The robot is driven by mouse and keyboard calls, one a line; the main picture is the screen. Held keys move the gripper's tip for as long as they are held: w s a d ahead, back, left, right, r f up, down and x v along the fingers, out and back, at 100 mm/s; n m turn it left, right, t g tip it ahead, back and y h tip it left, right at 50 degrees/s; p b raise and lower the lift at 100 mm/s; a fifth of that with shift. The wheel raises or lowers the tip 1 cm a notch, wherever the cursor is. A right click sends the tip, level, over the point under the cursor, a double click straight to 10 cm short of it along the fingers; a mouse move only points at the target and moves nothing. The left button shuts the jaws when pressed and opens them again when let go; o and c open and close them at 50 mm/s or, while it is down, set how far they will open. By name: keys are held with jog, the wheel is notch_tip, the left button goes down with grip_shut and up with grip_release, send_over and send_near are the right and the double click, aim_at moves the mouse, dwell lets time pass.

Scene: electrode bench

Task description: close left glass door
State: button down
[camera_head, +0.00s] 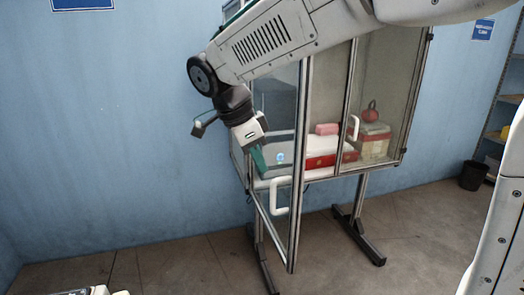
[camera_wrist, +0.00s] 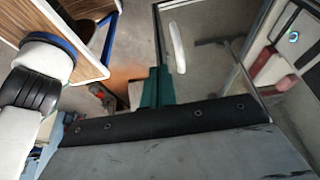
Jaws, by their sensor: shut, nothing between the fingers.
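The left glass door (camera_head: 297,215) of the cabinet stands open in the head view, swung outward with its free edge toward me. Its white handle (camera_head: 280,195) is on the glass near that edge. My gripper (camera_head: 259,160), with teal fingers, is shut and empty, above and left of the handle. In the wrist view the shut fingers (camera_wrist: 157,88) are close to the door's metal frame (camera_wrist: 161,38), and the white handle (camera_wrist: 178,47) shows just beyond. I cannot tell whether the fingers touch the door.
The right glass door (camera_head: 390,90) appears closed, with its own white handle (camera_head: 353,127). Red and white boxes (camera_head: 322,160) stand inside the cabinet. A black bin (camera_head: 473,175) and shelving (camera_head: 508,110) are at the right. Floor (camera_head: 170,265) is clear at the left.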

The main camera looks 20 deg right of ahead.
jog(key=d+f, duration=0.4)
jog(key=d, duration=0.2)
jog(key=shift+f, duration=0.4)
